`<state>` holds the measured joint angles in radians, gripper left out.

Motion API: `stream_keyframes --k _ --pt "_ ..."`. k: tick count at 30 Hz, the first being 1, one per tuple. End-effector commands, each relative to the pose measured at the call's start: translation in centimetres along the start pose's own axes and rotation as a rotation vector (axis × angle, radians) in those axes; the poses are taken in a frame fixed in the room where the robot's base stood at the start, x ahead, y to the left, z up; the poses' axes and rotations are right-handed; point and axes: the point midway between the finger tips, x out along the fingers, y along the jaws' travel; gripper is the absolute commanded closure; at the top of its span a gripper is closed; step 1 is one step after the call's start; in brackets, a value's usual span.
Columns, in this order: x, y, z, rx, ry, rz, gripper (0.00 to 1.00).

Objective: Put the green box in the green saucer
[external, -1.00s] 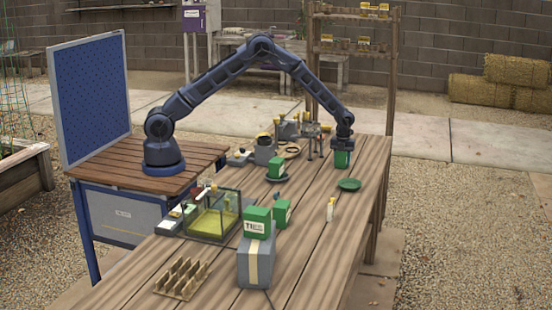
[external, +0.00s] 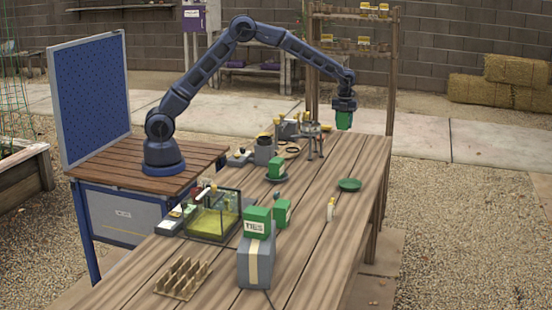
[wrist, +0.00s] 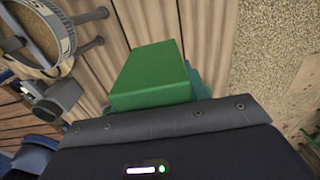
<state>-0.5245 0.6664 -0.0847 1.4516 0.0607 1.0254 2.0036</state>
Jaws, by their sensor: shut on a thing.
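My gripper (external: 343,108) is shut on a green box (external: 343,120) and holds it in the air above the far right part of the table. The green box also fills the middle of the wrist view (wrist: 150,77), just beyond the dark gripper body; the fingers are hidden there. A green saucer (external: 349,185) lies empty on the table, below and toward the camera from the held box. Another green box (external: 276,169) sits on a second, darker saucer (external: 277,178) near the table's middle.
A glass tank (external: 211,216), a grey block (external: 256,263) with a green box (external: 257,221) on top, another green box (external: 282,213) and a wooden rack (external: 183,278) stand nearer the camera. A small bottle (external: 331,210) stands near the green saucer. A tripod stand (external: 315,142) is left of the held box.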

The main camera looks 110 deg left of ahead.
Motion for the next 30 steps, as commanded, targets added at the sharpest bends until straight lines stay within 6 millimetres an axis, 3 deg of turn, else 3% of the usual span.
stream_keyframes --k 5,8,15,21,25,30 --pt "-1.0 -0.5 -1.0 0.037 0.001 0.002 0.80" --pt "-1.2 -1.6 -3.3 0.117 0.003 0.003 0.80" --pt "-1.8 -5.3 -12.1 0.428 0.005 0.005 0.80" --pt "-2.4 -7.3 -18.4 0.654 0.003 0.002 0.80" --pt "-2.7 -7.9 -20.8 0.738 0.000 0.001 0.80" --pt "-1.8 -8.1 -21.9 0.780 0.001 0.003 0.80"
